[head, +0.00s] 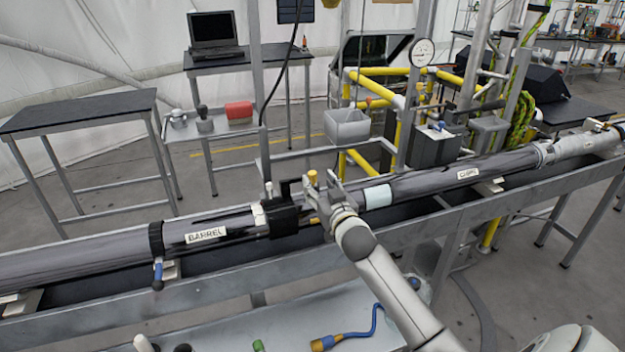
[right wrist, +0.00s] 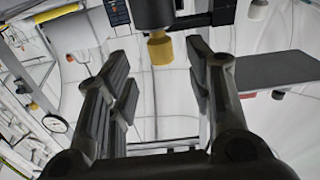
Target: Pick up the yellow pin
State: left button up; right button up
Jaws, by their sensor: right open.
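My left gripper is not in view.
The long tube labelled BARREL (head: 206,234) lies along a grey metal trough (head: 230,285). Another dark tube (head: 430,183) continues to the right. A lower shelf (head: 285,318) holds blue, yellow and green-ended tools. Yellow piping (head: 375,88) stands behind.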

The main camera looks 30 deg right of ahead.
aim_at(314, 176)
jog(key=shift+p+x, duration=0.5)
jog(key=shift+x, duration=1.6)
jog(key=shift+c, duration=0.2)
grip_shut()
jog(key=shift+r, duration=0.15)
